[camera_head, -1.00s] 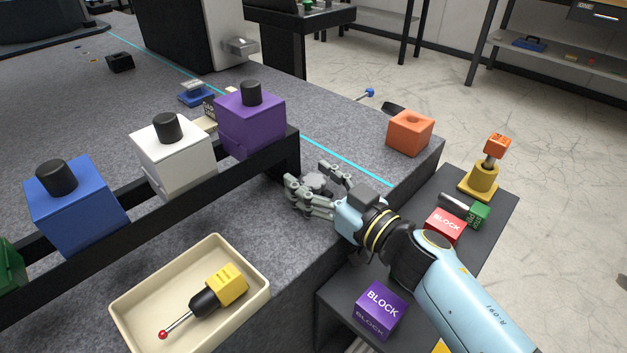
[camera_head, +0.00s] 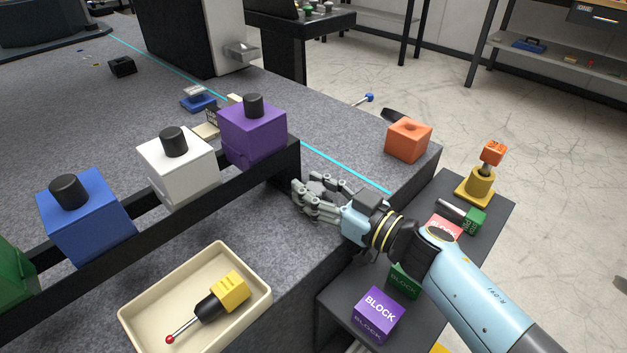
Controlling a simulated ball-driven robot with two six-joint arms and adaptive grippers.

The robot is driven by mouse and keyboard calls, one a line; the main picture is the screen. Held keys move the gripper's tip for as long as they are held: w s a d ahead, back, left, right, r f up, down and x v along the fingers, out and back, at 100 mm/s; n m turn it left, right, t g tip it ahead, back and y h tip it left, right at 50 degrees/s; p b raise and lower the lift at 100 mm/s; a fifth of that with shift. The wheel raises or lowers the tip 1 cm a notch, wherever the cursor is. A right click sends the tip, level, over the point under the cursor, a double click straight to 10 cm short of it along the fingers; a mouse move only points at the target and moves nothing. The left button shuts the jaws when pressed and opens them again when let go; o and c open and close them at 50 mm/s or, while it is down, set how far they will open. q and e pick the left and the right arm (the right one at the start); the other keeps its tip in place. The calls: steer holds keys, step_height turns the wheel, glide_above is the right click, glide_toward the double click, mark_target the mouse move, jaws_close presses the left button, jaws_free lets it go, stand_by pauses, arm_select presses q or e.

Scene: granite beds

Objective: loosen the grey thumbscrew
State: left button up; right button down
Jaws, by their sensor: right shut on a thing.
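The grey thumbscrew (camera_head: 317,187) shows only in part, between the fingers of my right gripper, at the near right end of the black rail. My right gripper (camera_head: 318,190) comes in from the right and is shut on it. The fingers hide most of the screw, and its thread cannot be seen. My left gripper is not in view.
The black rail (camera_head: 108,226) carries purple (camera_head: 254,137), white (camera_head: 180,172), blue (camera_head: 86,222) and green blocks with black knobs. A cream tray (camera_head: 262,290) holds a yellow-and-black probe. An orange block (camera_head: 408,140) sits near the granite edge. A dark side shelf (camera_head: 340,290) bears several blocks.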

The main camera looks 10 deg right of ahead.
mark_target(314, 188)
steer(key=c, duration=0.9)
jaws_free()
steer(key=shift+o, duration=0.2)
step_height(314, 188, up, 10)
